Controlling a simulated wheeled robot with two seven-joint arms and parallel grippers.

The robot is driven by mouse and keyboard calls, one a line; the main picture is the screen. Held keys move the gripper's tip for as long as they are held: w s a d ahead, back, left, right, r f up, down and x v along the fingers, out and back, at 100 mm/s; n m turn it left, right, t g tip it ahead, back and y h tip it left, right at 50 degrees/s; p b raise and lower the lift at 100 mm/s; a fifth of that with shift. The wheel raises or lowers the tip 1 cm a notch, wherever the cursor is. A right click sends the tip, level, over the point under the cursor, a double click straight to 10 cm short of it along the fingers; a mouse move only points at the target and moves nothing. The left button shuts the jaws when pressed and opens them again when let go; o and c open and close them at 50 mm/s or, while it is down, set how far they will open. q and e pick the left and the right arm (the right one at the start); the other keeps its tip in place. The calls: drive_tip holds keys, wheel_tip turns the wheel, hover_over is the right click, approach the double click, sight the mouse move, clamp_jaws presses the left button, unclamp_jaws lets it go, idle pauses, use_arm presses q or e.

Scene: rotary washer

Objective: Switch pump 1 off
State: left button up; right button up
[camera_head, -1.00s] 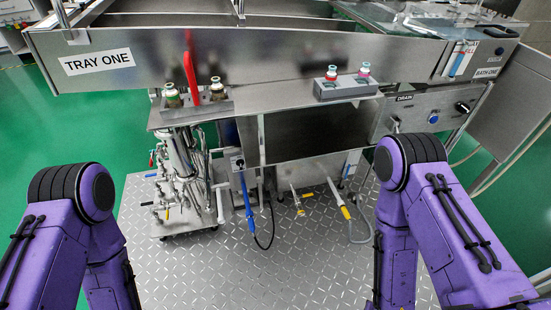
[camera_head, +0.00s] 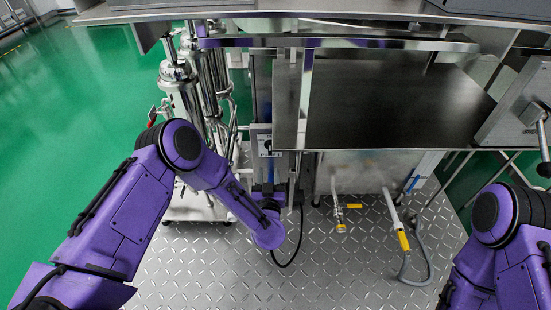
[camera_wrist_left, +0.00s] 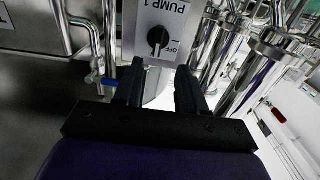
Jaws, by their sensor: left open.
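The grey pump 1 switch box (camera_head: 262,133) hangs under the bench, left of the dark metal panel in the head view. In the left wrist view, the box (camera_wrist_left: 145,15) carries the label "PUMP 1", an "OFF" mark and a black rotary knob (camera_wrist_left: 158,38). I cannot clearly read which mark the knob points to. My left gripper (camera_wrist_left: 159,85) is open and empty, its two fingers apart just short of the knob. In the head view, the wrist sits below the box. My right arm shows at the lower right, but its gripper is out of view.
Steel pipes and cylinders (camera_head: 180,85) stand close to the left of the box. The dark metal panel (camera_head: 390,105) is to its right. A grey hose (camera_head: 418,255) with a yellow-marked valve lies on the diamond-plate floor (camera_head: 330,275).

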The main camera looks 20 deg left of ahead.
sight(270, 149)
use_arm(q)
drive_tip(key=b+x, duration=0.2)
drive_tip(key=x, duration=0.7)
drive_tip(key=shift+w+d+r, duration=0.1)
drive_tip(key=shift+w+r, duration=0.05)
drive_tip(key=shift+w, duration=0.1)
drive_tip(key=shift+w+r+b, duration=0.15)
drive_tip(key=shift+w+b, duration=0.15)
drive_tip(key=shift+w, duration=0.3)
clamp_jaws()
